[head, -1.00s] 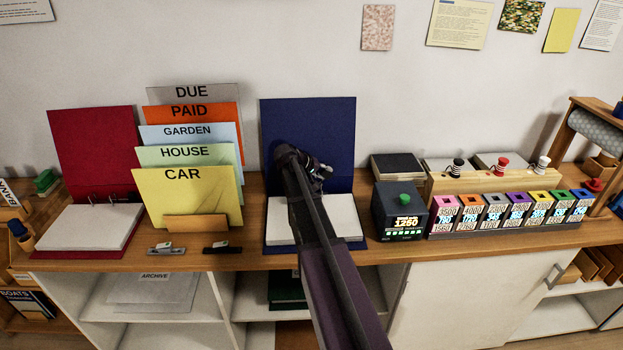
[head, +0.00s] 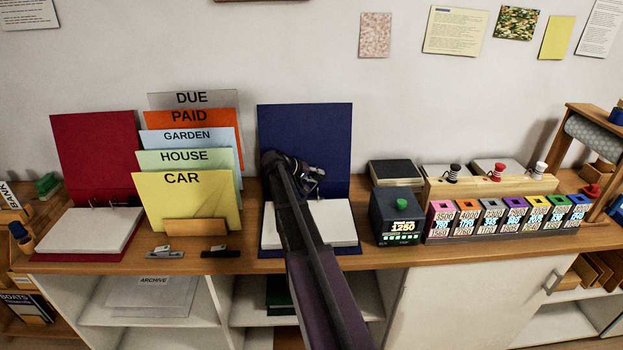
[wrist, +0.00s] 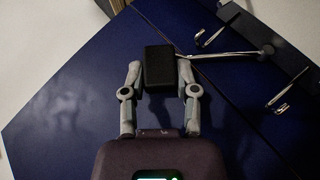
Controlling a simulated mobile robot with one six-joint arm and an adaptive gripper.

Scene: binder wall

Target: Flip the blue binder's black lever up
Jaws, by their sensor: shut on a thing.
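The blue binder (head: 305,130) stands open on the wooden shelf, its upright cover against the wall and a stack of white paper (head: 335,222) on its lower part. My gripper (head: 308,176) is in front of the lower part of the upright cover. In the wrist view, my gripper (wrist: 159,70) has its fingers on both sides of the black lever's pad (wrist: 158,75) and is shut on it. A metal lever arm (wrist: 230,54) runs right from the pad to the ring mechanism (wrist: 262,55), where metal hooks stand apart. The lever is hard to make out in the head view.
A red binder (head: 95,145) and upright labelled folders (head: 185,200) stand to the left. A dark box with a green button (head: 397,220) stands close on the right, beside a row of coloured label boxes (head: 510,218). Two small clips lie near the shelf's front edge.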

